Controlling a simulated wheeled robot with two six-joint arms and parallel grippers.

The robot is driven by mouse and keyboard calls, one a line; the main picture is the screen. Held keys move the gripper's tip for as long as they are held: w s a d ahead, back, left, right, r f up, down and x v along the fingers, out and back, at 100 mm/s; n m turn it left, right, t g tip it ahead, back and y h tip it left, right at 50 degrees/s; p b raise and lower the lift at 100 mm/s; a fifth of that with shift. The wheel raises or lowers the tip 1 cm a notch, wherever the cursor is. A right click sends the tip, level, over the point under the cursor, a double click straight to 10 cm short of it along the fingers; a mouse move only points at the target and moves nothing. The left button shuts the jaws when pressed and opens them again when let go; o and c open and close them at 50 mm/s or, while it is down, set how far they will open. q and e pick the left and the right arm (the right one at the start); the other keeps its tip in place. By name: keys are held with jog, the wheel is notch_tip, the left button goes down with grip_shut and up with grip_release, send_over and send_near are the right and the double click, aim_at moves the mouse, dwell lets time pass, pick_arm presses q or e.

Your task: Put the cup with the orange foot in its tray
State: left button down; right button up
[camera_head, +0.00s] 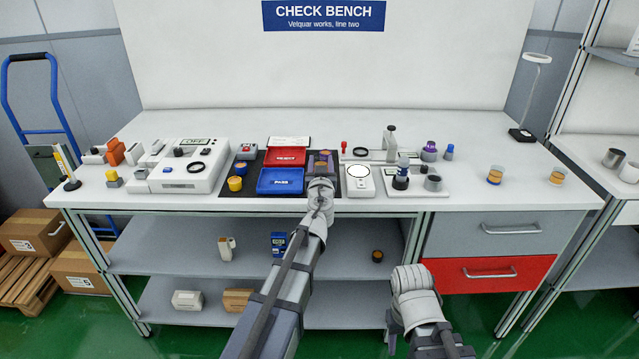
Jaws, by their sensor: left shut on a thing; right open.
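My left gripper (320,182) is over the front of the bench, right of the blue tray, shut on a small purple-and-orange thing (321,161). The gripper hides part of that thing, and I cannot tell whether it is a cup. My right gripper (411,279) is open and empty, low before the bench.
A white scale (360,181) stands just right of my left gripper. A stand with a dark-based part (401,176) and a grey cup (433,183) are beyond it. Bench around the clear cups is free.

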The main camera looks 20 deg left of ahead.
pick_arm(q)
jog(key=shift+f, duration=0.1)
notch_tip(320, 180, down, 4)
jog(key=b, duration=0.3)
jog(key=shift+r+b, duration=0.2)
jog(key=shift+b, duration=0.1)
jog(key=shift+f, duration=0.15)
jog(key=shift+c, duration=1.4)
grip_release()
